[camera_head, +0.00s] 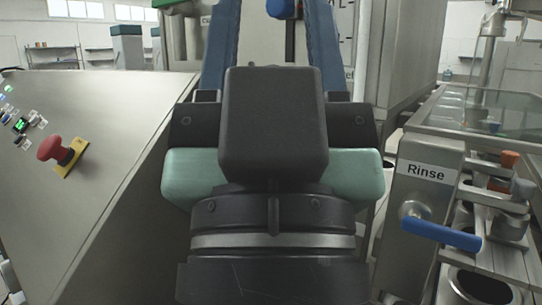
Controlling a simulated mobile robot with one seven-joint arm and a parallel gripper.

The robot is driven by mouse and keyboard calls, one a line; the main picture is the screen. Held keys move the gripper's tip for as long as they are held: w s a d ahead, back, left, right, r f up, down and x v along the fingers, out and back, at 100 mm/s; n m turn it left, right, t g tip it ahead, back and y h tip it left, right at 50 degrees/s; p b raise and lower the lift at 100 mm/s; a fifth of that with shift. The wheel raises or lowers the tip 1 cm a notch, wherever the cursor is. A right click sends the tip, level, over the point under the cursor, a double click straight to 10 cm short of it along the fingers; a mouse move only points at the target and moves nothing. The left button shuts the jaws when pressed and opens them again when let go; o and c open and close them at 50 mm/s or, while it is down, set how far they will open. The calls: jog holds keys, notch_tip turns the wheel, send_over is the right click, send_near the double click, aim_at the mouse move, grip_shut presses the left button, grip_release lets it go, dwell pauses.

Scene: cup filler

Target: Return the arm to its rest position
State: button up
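My gripper (273,45) fills the middle of the head view, seen from behind. It has a black round wrist, a pale teal body and a dark box on top. Two long blue fingers reach up and away. They stand wide apart, with a grey panel showing between them, so the gripper looks open. The fingertips run past the top edge of the picture and are hidden. I see nothing held between the visible parts of the fingers. A blue knob (281,8) on a dark stem shows between them; I cannot tell its distance.
A sloped metal console (110,130) with lit buttons and a red stop button (54,149) stands close at left. At right is a metal unit marked Rinse, with a blue lever (442,234) and glass cover (490,115). Metal cabinets (400,60) stand ahead.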

notch_tip(320, 180, up, 22)
jog(key=p, duration=2)
